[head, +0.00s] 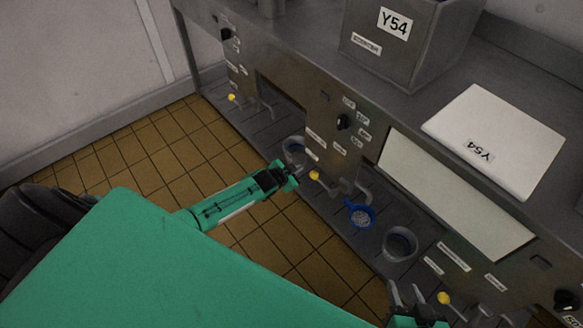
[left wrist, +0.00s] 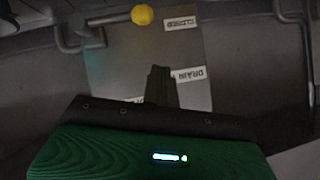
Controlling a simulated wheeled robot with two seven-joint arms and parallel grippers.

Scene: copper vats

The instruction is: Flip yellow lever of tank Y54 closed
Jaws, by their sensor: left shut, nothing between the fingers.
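The tank block marked Y54 (head: 372,55) stands on the metal counter. Below it on the front panel is a lever with a yellow knob (head: 314,175). My left gripper (head: 295,171) is shut and empty, just left of this knob and apart from it. In the left wrist view the shut fingers (left wrist: 158,84) point at the panel, and the yellow knob (left wrist: 142,15) is above them, left of a CLOSED label (left wrist: 180,24). A DRAIN label (left wrist: 188,75) is partly behind the fingers. My right gripper (head: 408,300) is partly cut off at the bottom edge.
Other yellow knobs are at the far left (head: 232,97) and lower right (head: 444,298). A blue strainer (head: 361,216) and a grey bowl (head: 400,243) sit on the low ledge. A white lid marked Y54 (head: 510,130) lies on the counter. The tiled floor (head: 150,145) is clear.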

